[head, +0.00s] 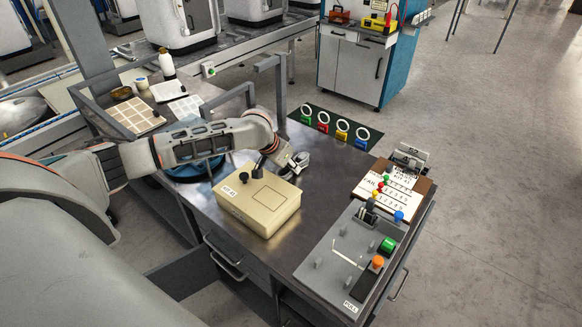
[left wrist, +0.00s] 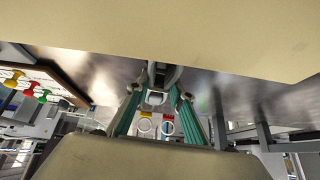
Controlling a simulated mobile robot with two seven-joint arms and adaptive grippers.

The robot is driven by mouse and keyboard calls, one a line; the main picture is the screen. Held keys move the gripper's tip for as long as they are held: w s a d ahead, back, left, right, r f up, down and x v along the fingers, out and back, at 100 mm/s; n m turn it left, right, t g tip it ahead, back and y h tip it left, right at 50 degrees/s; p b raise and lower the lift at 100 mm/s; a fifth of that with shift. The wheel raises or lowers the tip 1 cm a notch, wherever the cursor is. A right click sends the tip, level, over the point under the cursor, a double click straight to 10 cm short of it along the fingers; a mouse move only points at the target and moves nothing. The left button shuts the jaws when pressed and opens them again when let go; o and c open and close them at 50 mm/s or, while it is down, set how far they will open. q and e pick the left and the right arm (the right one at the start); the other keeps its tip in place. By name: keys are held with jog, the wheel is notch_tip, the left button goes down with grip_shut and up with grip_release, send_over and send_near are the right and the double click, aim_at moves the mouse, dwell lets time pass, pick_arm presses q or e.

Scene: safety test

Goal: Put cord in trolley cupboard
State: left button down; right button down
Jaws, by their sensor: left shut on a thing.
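My left gripper (head: 293,163) reaches over the far edge of the beige box (head: 262,200) on the dark bench. It is shut on a small grey thing (left wrist: 157,97), seen between the fingers in the left wrist view. I cannot tell whether this is the cord, and I cannot make out a cord elsewhere for sure. A grey-and-blue cabinet (head: 352,68), possibly the trolley, stands beyond the bench. Its front doors look shut, with a dark handle visible. My right gripper is not in view.
A grey panel (head: 345,258) with green and orange buttons lies at the bench's right end, near a clipboard (head: 390,190) with coloured pins. Tagged rings (head: 341,127) sit on a dark mat beyond. A metal frame (head: 281,92) rises at the bench's far side. Floor (head: 480,140) at right is clear.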

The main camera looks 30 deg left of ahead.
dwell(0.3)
pick_arm(q)
jog(key=c, duration=1.8)
grip_release()
jog(key=shift+f, duration=0.1)
jog(key=shift+o, duration=0.2)
